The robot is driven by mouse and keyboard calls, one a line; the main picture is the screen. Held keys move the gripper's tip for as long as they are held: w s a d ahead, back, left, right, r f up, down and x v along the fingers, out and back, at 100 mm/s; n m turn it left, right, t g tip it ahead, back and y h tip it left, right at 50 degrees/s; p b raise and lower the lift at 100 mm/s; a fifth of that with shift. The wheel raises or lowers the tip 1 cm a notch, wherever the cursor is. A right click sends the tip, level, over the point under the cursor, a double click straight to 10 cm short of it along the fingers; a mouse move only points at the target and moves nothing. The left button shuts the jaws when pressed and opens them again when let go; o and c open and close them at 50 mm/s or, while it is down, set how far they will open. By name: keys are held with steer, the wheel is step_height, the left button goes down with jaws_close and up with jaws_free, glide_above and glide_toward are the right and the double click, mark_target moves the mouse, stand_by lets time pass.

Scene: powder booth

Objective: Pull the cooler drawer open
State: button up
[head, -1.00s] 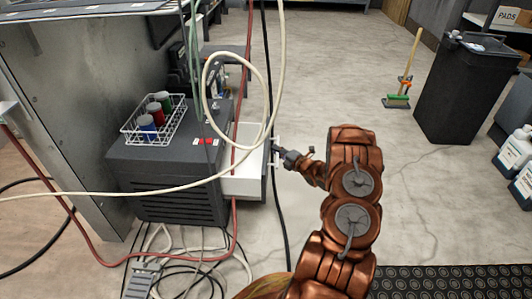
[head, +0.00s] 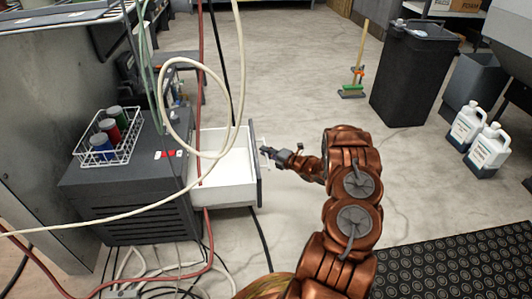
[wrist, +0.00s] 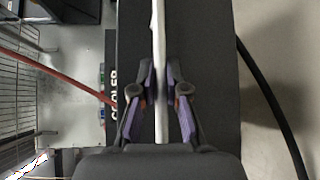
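The cooler (head: 125,190) is a dark grey box at the left in the head view. Its white-lined drawer (head: 225,183) stands pulled out to the right, and its inside looks empty. The drawer's dark front panel (head: 259,175) carries a pale bar handle (head: 264,152). My gripper (head: 272,155) is at this handle, on the outer side of the panel. In the wrist view my gripper (wrist: 162,105) has a finger on each side of the pale handle bar (wrist: 159,50), closed against it. The panel (wrist: 205,45) lies behind, with COOLER lettering beside it.
A wire basket (head: 108,150) with several coloured cans stands on the cooler. A cream hose (head: 163,85) and a red hose (head: 202,120) hang across the drawer. A black bin (head: 413,75), a broom (head: 358,65) and white jugs (head: 488,148) stand right. Floor between is clear.

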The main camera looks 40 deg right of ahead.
steer(key=o, duration=0.4)
steer(key=shift+a, duration=0.1)
steer(key=shift+o, duration=0.2)
steer(key=v, duration=1.2)
